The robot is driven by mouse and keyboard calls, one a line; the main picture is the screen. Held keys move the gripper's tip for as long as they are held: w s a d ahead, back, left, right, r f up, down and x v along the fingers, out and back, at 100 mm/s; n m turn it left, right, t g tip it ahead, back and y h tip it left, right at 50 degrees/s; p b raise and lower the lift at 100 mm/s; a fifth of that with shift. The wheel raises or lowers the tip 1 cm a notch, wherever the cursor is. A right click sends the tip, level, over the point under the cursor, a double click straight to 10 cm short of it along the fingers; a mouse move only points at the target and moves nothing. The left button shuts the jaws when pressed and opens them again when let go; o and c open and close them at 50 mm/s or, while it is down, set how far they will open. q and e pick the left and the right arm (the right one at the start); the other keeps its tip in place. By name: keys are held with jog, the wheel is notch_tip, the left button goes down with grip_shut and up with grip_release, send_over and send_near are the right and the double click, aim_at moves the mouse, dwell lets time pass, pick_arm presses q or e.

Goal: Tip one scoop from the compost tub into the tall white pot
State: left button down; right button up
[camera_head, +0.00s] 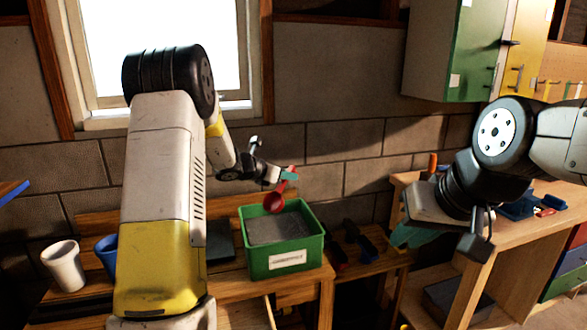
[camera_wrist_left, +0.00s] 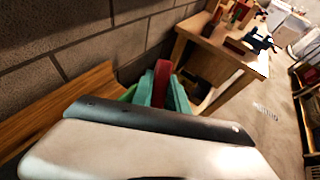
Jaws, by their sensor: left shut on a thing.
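The green compost tub (camera_head: 286,262) stands on the wooden bench, with dark grey compost showing inside and a pale label on its front. My left gripper (camera_head: 289,174) is shut on a red scoop (camera_head: 274,201), above the tub's back edge. In the left wrist view the scoop's red part (camera_wrist_left: 162,80) sits between the teal fingertips (camera_wrist_left: 159,92). I cannot tell whether the scoop holds compost. The tall white pot (camera_head: 64,267) stands upright at the far left of the bench. My right gripper (camera_head: 409,235) hangs at the right, its jaws unclear.
A blue pot (camera_head: 106,255) stands right of the white one, partly hidden by my left arm. A dark flat item lies between that arm and the tub. A wooden table (camera_head: 494,262) with blue items is at the right. A brick wall closes the back.

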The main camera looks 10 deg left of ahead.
pick_arm(q)
notch_tip(320, 180, down, 12)
jog(key=shift+r, duration=0.15)
dwell(0.7)
jog(key=shift+s+a, duration=0.1)
jog(key=shift+s, duration=0.05)
dwell(0.6)
jog(key=shift+r, duration=7.1)
